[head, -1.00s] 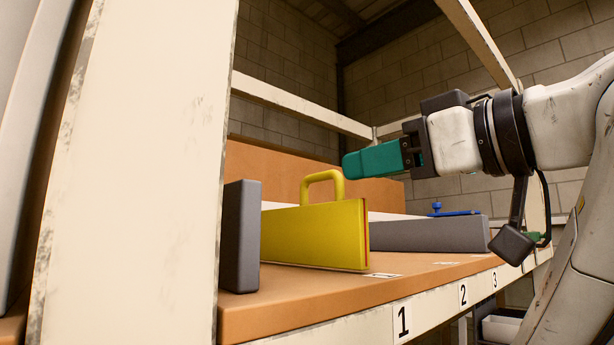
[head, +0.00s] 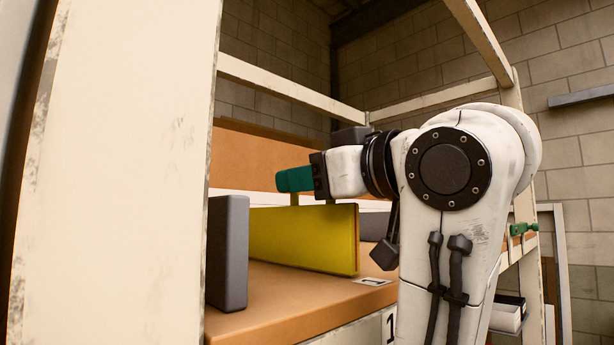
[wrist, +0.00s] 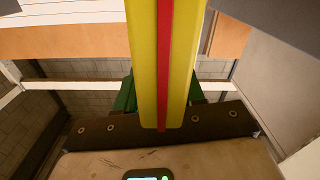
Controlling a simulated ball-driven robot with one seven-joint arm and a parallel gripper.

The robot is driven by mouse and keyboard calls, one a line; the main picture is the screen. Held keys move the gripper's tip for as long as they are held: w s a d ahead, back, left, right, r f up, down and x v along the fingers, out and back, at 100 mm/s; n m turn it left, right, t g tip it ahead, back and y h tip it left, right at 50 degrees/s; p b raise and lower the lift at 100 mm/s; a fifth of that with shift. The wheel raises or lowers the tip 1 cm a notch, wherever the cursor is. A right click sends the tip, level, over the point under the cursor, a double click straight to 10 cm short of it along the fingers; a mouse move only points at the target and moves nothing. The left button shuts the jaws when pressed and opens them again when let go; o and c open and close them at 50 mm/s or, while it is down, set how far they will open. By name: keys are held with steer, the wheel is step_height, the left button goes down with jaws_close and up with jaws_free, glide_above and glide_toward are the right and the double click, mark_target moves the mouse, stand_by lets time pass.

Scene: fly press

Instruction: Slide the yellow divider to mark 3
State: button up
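The yellow divider (head: 305,238), an upright panel with a red strip on its front edge, stands on the orange-brown shelf near mark 1 (head: 390,326). My gripper (head: 293,179), with teal fingers, is level at the top of the divider's yellow handle. Handle posts show below the fingers; its top bar is hidden by them. In the wrist view the divider's front edge (wrist: 163,60) fills the middle, with a green finger showing on each side (wrist: 160,96). The divider hides the gap between the fingers, so their grip is unclear. Marks 2 and 3 are hidden behind my arm.
A dark grey upright block (head: 228,253) stands left of the divider. Another grey block (head: 375,227) is to its right, partly hidden by my arm. A wide cream post (head: 115,180) stands at the left, and rails run above the shelf.

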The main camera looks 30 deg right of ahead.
jaws_close()
steer(key=shift+d, duration=0.1)
stand_by(0.4)
